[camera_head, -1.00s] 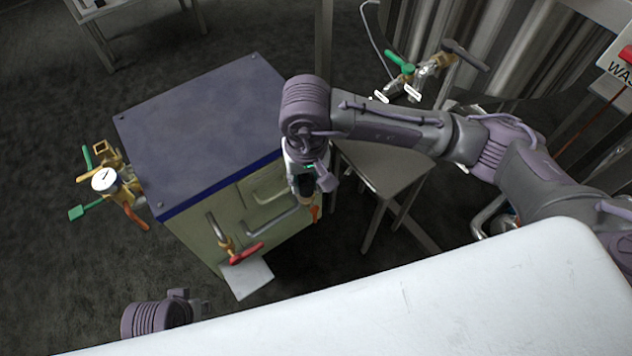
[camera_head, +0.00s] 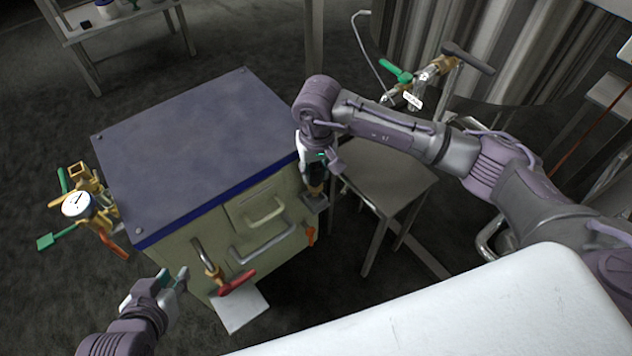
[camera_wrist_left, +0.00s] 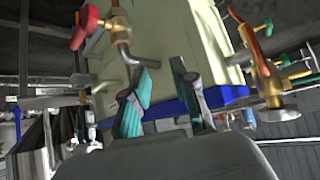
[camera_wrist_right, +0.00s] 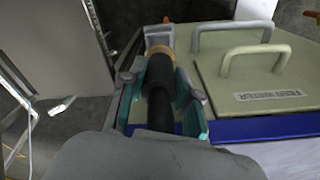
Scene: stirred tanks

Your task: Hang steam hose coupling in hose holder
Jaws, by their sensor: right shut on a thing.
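My right gripper (camera_head: 314,184) is at the right front corner of the blue-topped cabinet. In the right wrist view it is shut on the steam hose coupling (camera_wrist_right: 160,72), a black sleeve with a brass-coloured end (camera_wrist_right: 158,51) between the teal finger pads. The coupling's far end points toward an orange handle on the cabinet; I cannot tell whether it touches anything. My left gripper (camera_head: 172,281) is open and empty in front of the cabinet's left front. Its spread fingers also show in the left wrist view (camera_wrist_left: 163,92).
The cabinet (camera_head: 200,150) has handles and a red-handled valve (camera_head: 232,283) on its front. Brass valves with a gauge (camera_head: 77,204) stick out at its left. A grey stool (camera_head: 385,180) stands at right, below a green-handled valve (camera_head: 396,72). My white body top fills the lower right.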

